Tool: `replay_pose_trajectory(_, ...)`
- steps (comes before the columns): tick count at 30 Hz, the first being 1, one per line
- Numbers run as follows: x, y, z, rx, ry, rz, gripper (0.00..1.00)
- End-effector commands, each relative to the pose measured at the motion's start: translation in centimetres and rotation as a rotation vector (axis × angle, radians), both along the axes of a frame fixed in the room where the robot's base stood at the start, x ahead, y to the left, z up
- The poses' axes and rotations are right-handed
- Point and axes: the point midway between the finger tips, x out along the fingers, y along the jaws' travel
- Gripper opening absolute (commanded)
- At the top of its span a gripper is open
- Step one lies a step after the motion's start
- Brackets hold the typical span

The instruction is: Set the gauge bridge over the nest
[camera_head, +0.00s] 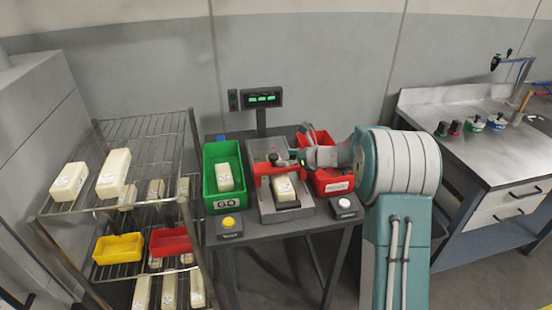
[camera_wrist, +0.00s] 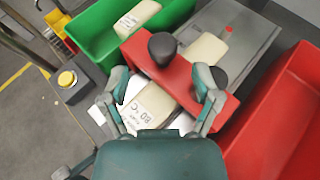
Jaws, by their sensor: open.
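The block (camera_head: 283,188) sits on the grey nest plate (camera_head: 268,212); the plate (camera_wrist: 258,40) also shows beyond the bridge. Whether the bridge's feet are fully seated is hidden. My gripper (camera_wrist: 165,80) is open and empty, its fingers apart near the bridge, with the knob beyond the tips. In the head view my gripper (camera_head: 287,161) is small beside the bridge.
A green bin (camera_head: 222,158) with a block stands left of the nest, a red bin (camera_head: 326,180) right. A yellow button (camera_head: 229,222) and a white button (camera_head: 344,203) are in front. A display (camera_head: 262,98) stands behind. A wire rack (camera_head: 150,160) holds several blocks.

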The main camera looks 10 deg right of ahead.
Motion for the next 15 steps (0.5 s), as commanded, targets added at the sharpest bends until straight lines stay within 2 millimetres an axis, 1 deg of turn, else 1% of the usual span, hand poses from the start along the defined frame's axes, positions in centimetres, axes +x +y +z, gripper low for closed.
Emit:
replay_pose_trajectory(1, -0.7, -0.8, 0.5, 0.000, -0.002, -0.004, 0.81)
replay_pose_trajectory(6, -2.9, -3.0, 1.7, -0.001, 0.001, -0.003, 0.81)
replay_pose_trajectory(9, -3.7, -3.8, 2.1, 0.000, 0.001, -0.001, 0.81)
replay_pose_trajectory(15, -4.4, -4.4, 2.5, 0.000, 0.002, 0.001, 0.81)
